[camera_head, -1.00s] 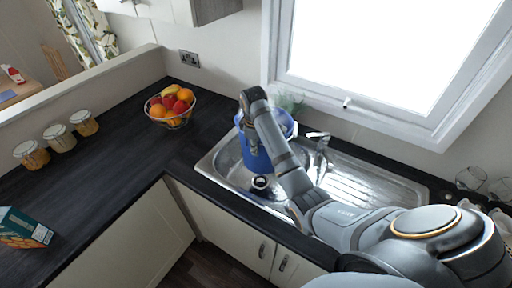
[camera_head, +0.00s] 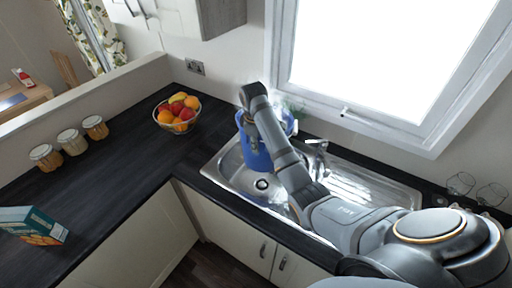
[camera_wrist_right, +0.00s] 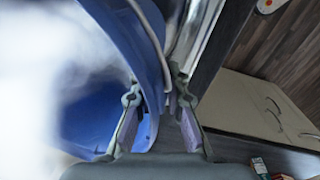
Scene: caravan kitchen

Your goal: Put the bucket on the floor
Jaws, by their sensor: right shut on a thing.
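The blue bucket (camera_head: 250,152) is at the sink (camera_head: 228,175), near its left basin, partly hidden behind my right arm. My right gripper (camera_head: 254,142) is at the bucket's near side, mostly hidden by its own wrist. In the right wrist view, the bucket's wall and rim (camera_wrist_right: 148,45) pass between the two fingers of my right gripper (camera_wrist_right: 158,100), which are shut on it. The dark wood floor (camera_head: 215,272) shows at the bottom of the head view, in front of the cabinets. My left gripper is out of view.
A fruit bowl (camera_head: 178,114) stands on the dark counter left of the sink. Several jars (camera_head: 70,141) and a box (camera_head: 32,225) stand further left. The window (camera_head: 370,65) rises behind the sink. Glasses (camera_head: 462,184) stand at the right. Cream cabinets (camera_head: 225,222) front the floor.

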